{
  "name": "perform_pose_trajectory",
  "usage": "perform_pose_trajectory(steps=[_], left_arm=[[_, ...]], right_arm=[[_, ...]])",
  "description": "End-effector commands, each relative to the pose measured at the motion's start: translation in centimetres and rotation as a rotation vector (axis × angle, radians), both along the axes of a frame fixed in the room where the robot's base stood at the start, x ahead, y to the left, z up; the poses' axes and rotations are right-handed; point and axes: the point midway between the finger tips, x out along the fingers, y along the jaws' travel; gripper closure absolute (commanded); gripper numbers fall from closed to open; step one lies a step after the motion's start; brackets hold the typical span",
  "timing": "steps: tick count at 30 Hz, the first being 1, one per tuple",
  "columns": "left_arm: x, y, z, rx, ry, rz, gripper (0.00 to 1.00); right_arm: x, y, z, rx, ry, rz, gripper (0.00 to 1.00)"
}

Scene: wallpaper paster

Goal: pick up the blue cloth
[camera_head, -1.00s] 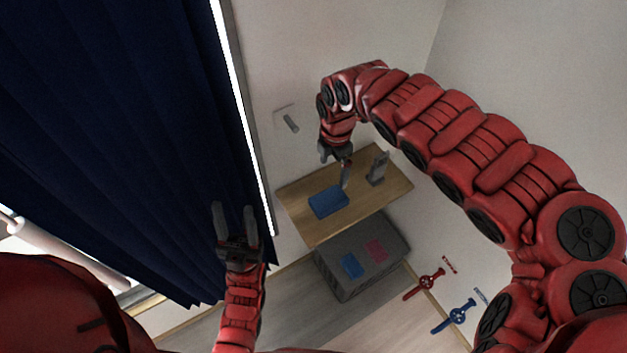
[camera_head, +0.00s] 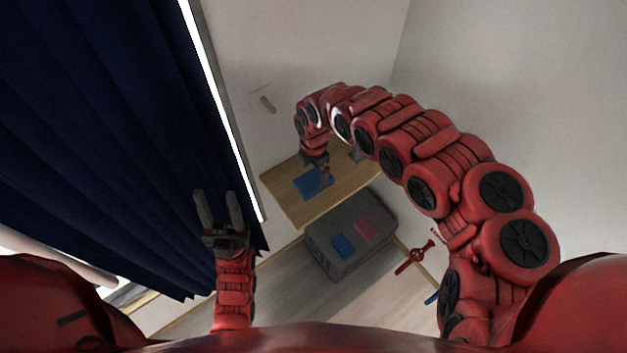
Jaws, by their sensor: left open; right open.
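A flat blue cloth (camera_head: 311,184) lies on the wooden table. My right gripper (camera_head: 322,176) points down over its right part, with a fingertip very close to the cloth; I cannot tell whether it touches. The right jaws are open and partly hidden by the wrist. A second, smaller blue piece (camera_head: 343,246) lies on top of the grey box. My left gripper (camera_head: 218,208) is open and empty, pointing up in front of the dark blue curtain, away from the table.
The wooden table (camera_head: 283,206) stands against the wall, with a grey object (camera_head: 356,155) at its back right, partly hidden by my arm. A grey box (camera_head: 372,254) with a pink piece (camera_head: 366,229) stands in front. The curtain (camera_head: 110,150) hangs at left.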

Motion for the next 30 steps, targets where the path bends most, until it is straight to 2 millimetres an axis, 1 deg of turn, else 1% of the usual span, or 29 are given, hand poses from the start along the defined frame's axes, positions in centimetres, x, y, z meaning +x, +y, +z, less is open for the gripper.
perform_pose_trajectory(steps=[1, 4, 9, 14, 20, 21, 23, 27, 29, 30], left_arm=[[0.0, 0.0, 0.5, 0.000, 0.000, 0.000, 0.50], [0.0, 0.0, 1.0, 0.000, 0.000, 0.000, 0.50], [0.0, 0.0, 1.3, 0.000, 0.000, 0.000, 0.50], [0.0, 0.0, 1.4, 0.000, 0.000, 0.000, 0.50], [0.0, 0.0, 1.4, 0.000, 0.000, 0.000, 0.50], [0.0, 0.0, 1.4, 0.000, 0.000, 0.000, 0.50], [0.0, 0.0, 1.4, 0.000, 0.000, 0.000, 0.50], [0.0, 0.0, 1.4, 0.000, 0.000, 0.000, 0.50], [0.0, 0.0, 1.4, 0.000, 0.000, 0.000, 0.50], [0.0, 0.0, 1.4, 0.000, 0.000, 0.000, 0.50]], right_arm=[[-0.2, 0.2, -0.5, 0.001, 0.004, 0.002, 0.00], [-0.1, 0.4, -1.7, 0.003, 0.004, 0.002, 0.00], [-0.1, 0.4, -3.6, 0.003, 0.004, 0.001, 0.00], [0.0, 0.2, -4.4, -0.001, 0.001, 0.000, 0.00], [0.0, 0.1, -4.4, -0.001, 0.002, 0.000, 0.00], [0.0, 0.1, -4.4, -0.001, 0.002, 0.000, 0.02], [0.0, 0.1, -4.4, -0.001, 0.002, 0.000, 0.13], [0.0, 0.1, -4.4, -0.001, 0.002, 0.000, 0.38], [0.0, 0.1, -4.4, -0.001, 0.002, 0.000, 0.49], [0.0, 0.1, -4.4, -0.001, 0.002, 0.000, 0.56]])
